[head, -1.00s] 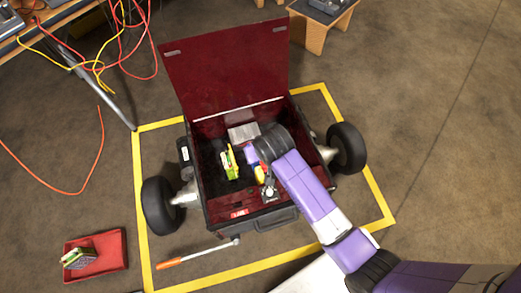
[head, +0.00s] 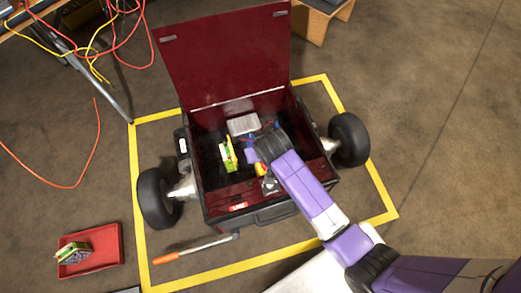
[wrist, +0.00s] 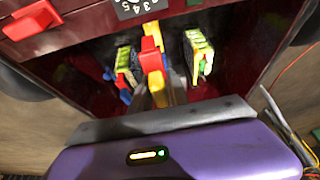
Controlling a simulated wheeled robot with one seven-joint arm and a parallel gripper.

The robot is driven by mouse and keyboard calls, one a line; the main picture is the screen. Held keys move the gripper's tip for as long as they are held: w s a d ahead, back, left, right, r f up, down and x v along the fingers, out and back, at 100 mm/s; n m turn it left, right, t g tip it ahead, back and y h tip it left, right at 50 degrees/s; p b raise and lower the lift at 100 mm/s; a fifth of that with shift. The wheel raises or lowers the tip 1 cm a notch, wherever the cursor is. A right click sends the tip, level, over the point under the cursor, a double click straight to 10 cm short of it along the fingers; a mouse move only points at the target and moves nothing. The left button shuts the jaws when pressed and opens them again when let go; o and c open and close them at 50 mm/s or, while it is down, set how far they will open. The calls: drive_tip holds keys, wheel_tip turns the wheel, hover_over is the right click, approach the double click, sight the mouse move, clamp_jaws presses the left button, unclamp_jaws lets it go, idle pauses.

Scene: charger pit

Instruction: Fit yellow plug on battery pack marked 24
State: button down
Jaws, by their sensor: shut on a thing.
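My gripper (wrist: 158,98) is inside the open dark red box and is shut on the yellow plug (wrist: 163,92), which has a red part above it. In the head view the yellow plug (head: 261,169) shows beside my wrist, and my fingers are mostly hidden. One battery pack (wrist: 198,55) with a yellow-green label stands apart to the right of the plug in the wrist view; it also shows in the head view (head: 228,155). Another similar pack (wrist: 125,65) is close to the plug's left. I cannot read the numbers on either pack or tell whether the plug touches one.
The box (head: 262,212) has a raised lid (head: 225,55) and wheels at both sides. A red lever (wrist: 32,20) and a numbered dial (wrist: 135,8) are on its near wall. A grey block (head: 243,125) lies inside. A red tray (head: 112,250) holds another pack on the floor.

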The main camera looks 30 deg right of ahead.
drive_tip(key=shift+f+b, duration=0.85)
drive_tip(key=shift+f, duration=0.9)
drive_tip(key=shift+f+b, duration=1.75)
drive_tip(key=shift+f, duration=1.25)
drive_tip(key=c, duration=1.2)
unclamp_jaws()
drive_tip(key=shift+r, duration=0.1)
drive_tip(key=shift+p+v, duration=1.95)
drive_tip(key=shift+v, duration=1.95)
